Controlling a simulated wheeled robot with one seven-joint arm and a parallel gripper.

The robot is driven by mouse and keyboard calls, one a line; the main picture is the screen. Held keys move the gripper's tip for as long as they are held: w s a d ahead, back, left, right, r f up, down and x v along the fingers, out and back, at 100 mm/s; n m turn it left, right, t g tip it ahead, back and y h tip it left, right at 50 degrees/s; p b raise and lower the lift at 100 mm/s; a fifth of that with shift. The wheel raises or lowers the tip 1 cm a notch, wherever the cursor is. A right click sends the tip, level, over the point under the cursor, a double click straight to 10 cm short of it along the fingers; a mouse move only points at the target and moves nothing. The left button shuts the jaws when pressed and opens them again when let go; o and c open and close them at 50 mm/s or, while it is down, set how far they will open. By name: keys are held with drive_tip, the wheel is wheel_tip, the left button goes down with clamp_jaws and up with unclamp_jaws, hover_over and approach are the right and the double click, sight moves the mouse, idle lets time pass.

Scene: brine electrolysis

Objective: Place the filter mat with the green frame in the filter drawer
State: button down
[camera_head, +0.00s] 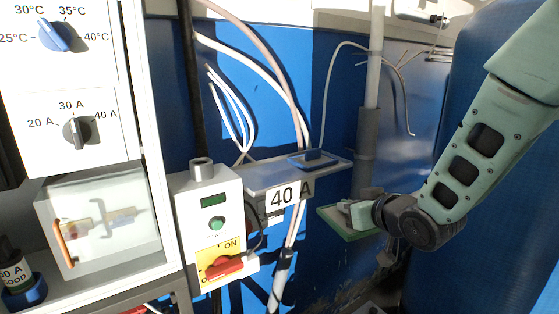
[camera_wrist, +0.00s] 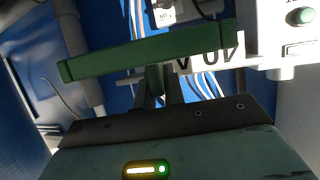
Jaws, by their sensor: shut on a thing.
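The filter mat with the green frame (camera_head: 340,224) is held out to the right of the 40 A unit in the head view. In the wrist view the frame shows edge-on as a long green bar (camera_wrist: 120,58) in front of my gripper (camera_wrist: 158,84). A grey drawer-like ledge (camera_head: 265,178) with a dark blue piece at its right end sits above and left of the mat. I cannot tell whether it is the filter drawer.
A white "40 A" label (camera_head: 287,194) hangs below the ledge. A control box (camera_head: 212,225) with a green button and red switch stands to its left. Cables (camera_head: 285,75) and a grey pipe (camera_head: 368,130) run nearby. A large blue tank (camera_head: 490,210) is at right.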

drive_tip(key=s+d+f+m+h, duration=0.2)
drive_tip(key=d+f, duration=0.6)
drive_tip(key=f, duration=0.4)
drive_tip(key=s+d+f+m+t+h, duration=0.1)
drive_tip(key=d+f+m+h, duration=0.1)
drive_tip(key=d+f, duration=0.6)
drive_tip(key=shift+s+d+f+m+h, duration=0.35)
drive_tip(key=shift+f+h, duration=0.25)
drive_tip(key=shift+f, duration=1.55)
drive_tip(key=shift+r, duration=0.1)
